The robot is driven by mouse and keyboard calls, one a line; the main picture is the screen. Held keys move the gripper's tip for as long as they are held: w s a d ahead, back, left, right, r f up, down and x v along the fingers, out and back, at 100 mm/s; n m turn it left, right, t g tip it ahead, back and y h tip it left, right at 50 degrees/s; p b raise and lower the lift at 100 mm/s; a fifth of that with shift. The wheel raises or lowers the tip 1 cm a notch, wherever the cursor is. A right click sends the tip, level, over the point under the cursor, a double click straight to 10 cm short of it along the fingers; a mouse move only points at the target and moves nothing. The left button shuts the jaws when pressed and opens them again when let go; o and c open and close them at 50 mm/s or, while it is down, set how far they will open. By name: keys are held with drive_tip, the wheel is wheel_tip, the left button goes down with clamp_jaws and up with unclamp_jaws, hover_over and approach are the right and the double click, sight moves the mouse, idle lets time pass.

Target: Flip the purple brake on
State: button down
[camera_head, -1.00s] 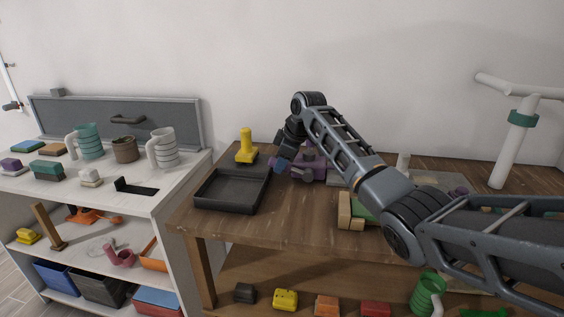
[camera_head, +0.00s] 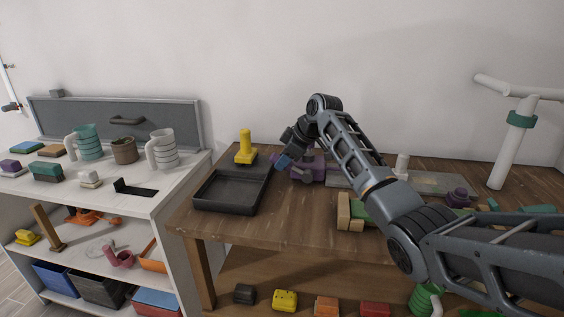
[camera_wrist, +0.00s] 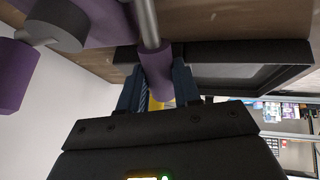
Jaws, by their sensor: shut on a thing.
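The purple brake (camera_head: 311,167) sits on the brown wooden bench against the back wall, with a grey rod and a dark round knob on it. In the wrist view its purple grip (camera_wrist: 156,70), on the end of a metal rod, lies between the blue fingers of my gripper (camera_wrist: 157,88). My gripper is shut on this grip. In the head view my gripper (camera_head: 283,162) is at the left side of the brake, and my wrist hides part of it.
A black tray (camera_head: 222,208) and a yellow upright piece (camera_head: 245,149) stand just left of the brake. Wooden and green blocks (camera_head: 344,212) lie in front, near my arm. A white shelf unit (camera_head: 150,202) with mugs stands at left.

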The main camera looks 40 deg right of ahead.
sight(299, 171)
drive_tip(key=s+t+y+b, duration=0.1)
drive_tip(key=d+r+t+y+b, duration=0.1)
drive_tip(key=t, duration=0.1)
drive_tip(key=shift+s+d+r+m, duration=0.15)
drive_tip(key=shift+s+m, duration=0.15)
drive_tip(key=shift+s, duration=0.05)
drive_tip(key=t+b, duration=0.1)
drive_tip(key=s+d+t+y+b, duration=0.1)
drive_tip(key=b, duration=0.1)
drive_tip(key=r+b, duration=0.1)
drive_tip(key=shift+s+d+r+m+t+y+b, duration=0.1)
drive_tip(key=shift+s+d+m+t+y+b, duration=0.1)
drive_tip(key=shift+s+m+t+y+b, duration=0.15)
drive_tip(key=shift+s+d+r+t+b, duration=0.35)
drive_tip(key=shift+t+b, duration=0.2)
drive_tip(key=shift+b, duration=0.2)
drive_tip(key=shift+s+y, duration=0.1)
drive_tip(key=shift+y, duration=0.15)
drive_tip(key=c, duration=0.8)
unclamp_jaws()
drive_tip(key=shift+b+v, duration=0.3)
drive_tip(key=shift+v, duration=3.6)
